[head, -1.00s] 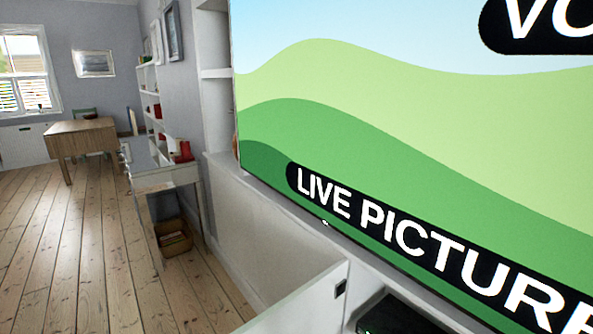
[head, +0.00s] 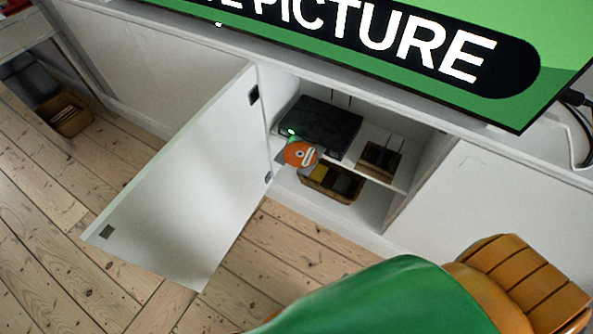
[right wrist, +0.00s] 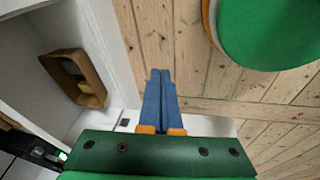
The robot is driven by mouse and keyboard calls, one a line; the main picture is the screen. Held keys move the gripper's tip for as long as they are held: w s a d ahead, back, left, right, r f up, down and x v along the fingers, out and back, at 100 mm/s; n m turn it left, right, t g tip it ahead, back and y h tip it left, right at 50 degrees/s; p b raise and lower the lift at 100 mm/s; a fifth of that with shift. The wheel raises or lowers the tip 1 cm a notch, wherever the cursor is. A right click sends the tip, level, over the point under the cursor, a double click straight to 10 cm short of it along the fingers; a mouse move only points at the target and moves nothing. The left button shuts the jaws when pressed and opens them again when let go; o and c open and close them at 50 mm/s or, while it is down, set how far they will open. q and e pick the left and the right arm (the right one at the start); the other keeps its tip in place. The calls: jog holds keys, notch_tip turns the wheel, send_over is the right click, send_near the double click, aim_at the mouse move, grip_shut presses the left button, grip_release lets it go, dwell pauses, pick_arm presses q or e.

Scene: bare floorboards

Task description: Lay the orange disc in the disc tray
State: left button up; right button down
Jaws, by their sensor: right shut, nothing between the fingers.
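The orange disc (head: 299,153) shows in the head view at the front left of the black player (head: 320,124), with a white and dark mark on its face. A grey disc tray (head: 311,167) shows around its edge, sticking out from the player. The disc appears to lie on the tray, but I cannot tell whether it sits flat. In the right wrist view my right gripper (right wrist: 160,73) is shut and empty, its blue fingers pointing at the floor, apart from the player. The disc is not clearly visible there. My left gripper is not in view.
The white cabinet door (head: 190,180) stands open on the left. A basket (head: 332,183) sits on the lower shelf and a small wooden box (head: 381,157) right of the player. A large screen (head: 400,40) stands above. Bare floorboards (head: 300,245) lie in front.

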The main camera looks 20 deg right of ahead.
jog(key=w+f+n+t+b, duration=0.3)
jog(key=w+f+b, duration=0.4)
jog(key=w, duration=0.2)
jog(key=w+r+n+t+b, duration=0.3)
jog(key=w+n+t+b, duration=0.25)
jog(key=w+b, duration=0.6)
jog(key=w+a+r+n+t+y+b, duration=0.1)
jog(key=w+a+r+n+t+b, duration=0.1)
jog(key=r+t+b, duration=0.3)
jog(key=w+a+r+n+t+b, duration=0.1)
jog(key=w+a+r+n+b, duration=0.15)
jog(key=r, duration=0.45)
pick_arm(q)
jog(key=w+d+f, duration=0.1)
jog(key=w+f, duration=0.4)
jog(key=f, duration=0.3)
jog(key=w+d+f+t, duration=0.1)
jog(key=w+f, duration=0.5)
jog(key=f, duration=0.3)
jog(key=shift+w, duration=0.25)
pick_arm(e)
jog(key=w+d, duration=0.2)
jog(key=w, duration=0.9)
jog(key=shift+w+d, duration=0.15)
jog(key=shift+d, duration=0.1)
